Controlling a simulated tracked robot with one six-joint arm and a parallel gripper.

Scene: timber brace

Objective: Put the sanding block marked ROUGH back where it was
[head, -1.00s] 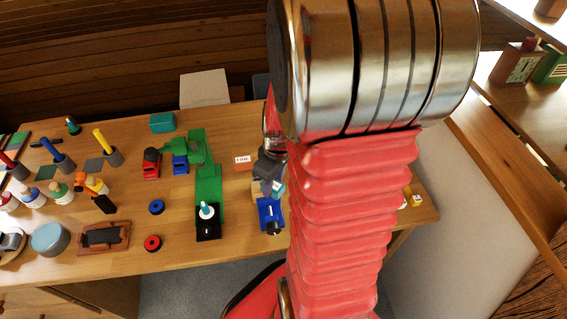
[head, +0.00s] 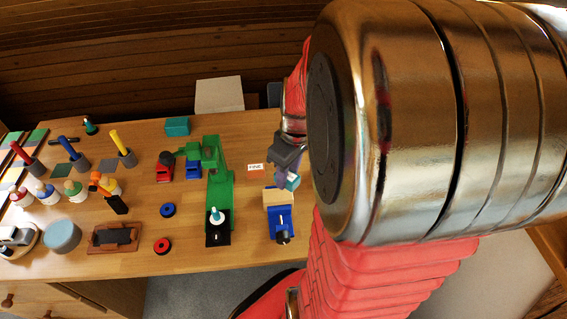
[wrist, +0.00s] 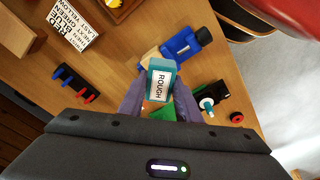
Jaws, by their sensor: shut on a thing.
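My gripper (head: 287,160) is shut on the teal sanding block (head: 293,182), holding it above the right part of the bench. In the wrist view the block (wrist: 160,84) sits between my two purple fingers, with its white ROUGH label facing the camera. A blue vise-like tool (head: 281,222) with a pale wood piece (head: 276,197) stands just in front of the gripper in the head view. An orange block marked FINE (head: 256,173) lies to the left of the gripper. I cannot tell the gap between the held block and the bench.
A green machine (head: 219,188) stands left of the vise. A teal box (head: 177,126) is at the back. A lettered card (wrist: 73,24) and a peg rack (wrist: 74,84) show in the wrist view. Bare bench lies between the rack and the block. My arm hides the bench's right end.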

